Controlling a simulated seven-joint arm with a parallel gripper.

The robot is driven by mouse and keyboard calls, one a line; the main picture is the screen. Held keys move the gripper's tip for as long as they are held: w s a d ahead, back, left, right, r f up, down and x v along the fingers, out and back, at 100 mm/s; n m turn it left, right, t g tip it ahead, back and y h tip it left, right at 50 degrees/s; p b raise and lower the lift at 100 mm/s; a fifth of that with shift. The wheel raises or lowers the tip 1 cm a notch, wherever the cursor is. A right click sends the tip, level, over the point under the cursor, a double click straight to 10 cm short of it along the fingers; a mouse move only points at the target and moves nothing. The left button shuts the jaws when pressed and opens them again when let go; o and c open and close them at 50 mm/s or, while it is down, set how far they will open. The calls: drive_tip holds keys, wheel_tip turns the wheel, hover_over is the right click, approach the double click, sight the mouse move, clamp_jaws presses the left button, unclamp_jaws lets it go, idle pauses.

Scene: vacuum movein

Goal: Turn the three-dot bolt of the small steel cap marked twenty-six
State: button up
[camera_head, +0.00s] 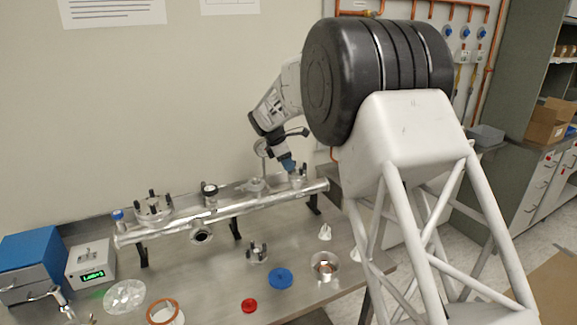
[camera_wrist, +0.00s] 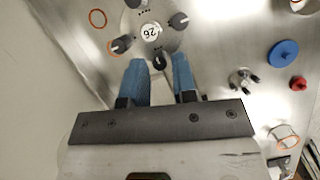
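The small steel cap marked 26 (camera_wrist: 150,32) is below my gripper in the wrist view, with several dark bolts around its white label. In the head view the cap (camera_head: 298,181) sits at the right end of the steel pipe (camera_head: 222,214). My gripper (camera_wrist: 160,66) has two blue fingers, apart and empty. One dark bolt (camera_wrist: 159,62) shows in the gap between the fingertips, and I see no finger touching it. Other bolts are at the cap's left (camera_wrist: 122,44) and right (camera_wrist: 178,20). In the head view the gripper (camera_head: 288,164) is just over the cap.
On the pipe stand a larger flange with bolts (camera_head: 153,207) and a gauge (camera_head: 210,192). On the bench are a blue disc (camera_head: 280,279), a red disc (camera_head: 249,305), a small bolted part (camera_head: 257,252) and a steel ring (camera_head: 325,266). A wall is close behind the pipe.

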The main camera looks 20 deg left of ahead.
drive_tip(key=v, duration=0.6)
drive_tip(key=shift+r, duration=0.3)
drive_tip(key=shift+s+a, duration=0.1)
drive_tip(key=shift+a, duration=0.05)
drive_tip(key=w+d+g+y, duration=0.1)
drive_tip(key=w+d+n+g, duration=0.1)
drive_tip(key=w+d, duration=0.1)
drive_tip(key=w+d+f+n+g+y, duration=0.1)
drive_tip(key=d, duration=0.1)
drive_tip(key=shift+w+d+g+y, duration=0.15)
drive_tip(key=shift+w+g+y, duration=0.1)
drive_tip(key=shift+g+y, duration=0.05)
drive_tip(key=shift+w+d+r+n+g+y, duration=0.25)
drive_tip(key=shift+w+d+n+g+y, duration=0.35)
drive_tip(key=shift+w+d+n+y, duration=0.3)
drive_tip(key=shift+w+d+r+n+g+y, duration=0.2)
drive_tip(key=shift+w+d+n+g+y, duration=0.45)
drive_tip(key=shift+w+d+y, duration=0.45)
